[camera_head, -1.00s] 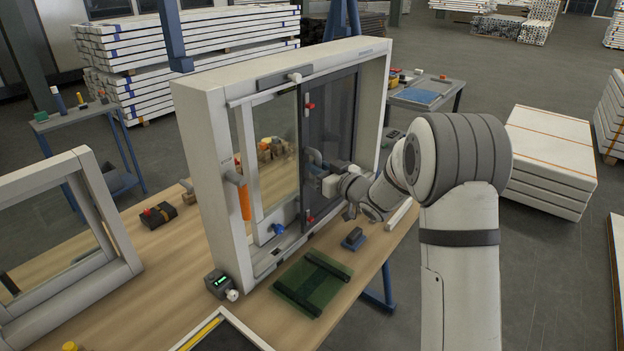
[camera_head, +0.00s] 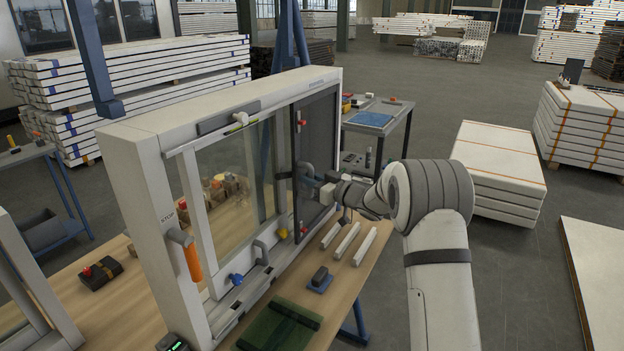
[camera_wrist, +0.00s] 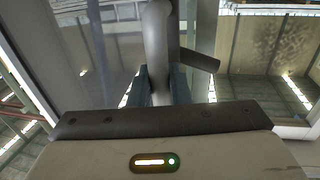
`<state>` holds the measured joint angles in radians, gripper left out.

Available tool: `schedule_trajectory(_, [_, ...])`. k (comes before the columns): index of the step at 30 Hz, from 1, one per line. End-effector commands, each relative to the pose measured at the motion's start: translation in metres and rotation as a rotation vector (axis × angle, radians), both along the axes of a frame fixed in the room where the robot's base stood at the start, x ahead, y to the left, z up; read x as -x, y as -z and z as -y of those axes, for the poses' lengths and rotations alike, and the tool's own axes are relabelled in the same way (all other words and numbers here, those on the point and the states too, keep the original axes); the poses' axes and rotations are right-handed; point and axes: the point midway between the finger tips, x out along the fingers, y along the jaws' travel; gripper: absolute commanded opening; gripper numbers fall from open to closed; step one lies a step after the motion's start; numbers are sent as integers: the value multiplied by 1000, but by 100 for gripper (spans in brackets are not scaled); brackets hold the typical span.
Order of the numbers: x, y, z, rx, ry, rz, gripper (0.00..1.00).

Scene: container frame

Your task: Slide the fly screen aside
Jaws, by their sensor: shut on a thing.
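The fly screen (camera_head: 325,120) is a dark mesh panel at the right end of the white container frame (camera_head: 150,190). Left of the screen, a clear glass pane (camera_head: 230,175) is exposed. A grey handle (camera_head: 262,252), blue knob (camera_head: 236,280) and yellow knob (camera_head: 283,233) show along the lower part.
An orange handle (camera_head: 193,262) marked STOP is on the frame's left post. A cart (camera_head: 378,125) stands behind right. Floor to the right is partly clear between stacks.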

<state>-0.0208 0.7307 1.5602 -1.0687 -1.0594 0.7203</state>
Motion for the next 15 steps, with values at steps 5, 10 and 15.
schedule_trajectory(5, [-3, -8, 3, -6, 8, 13, 0])
schedule_trajectory(10, [-4, -8, 7, -6, 12, 12, 28])
schedule_trajectory(15, [-4, -6, 9, -5, 14, 10, 36])
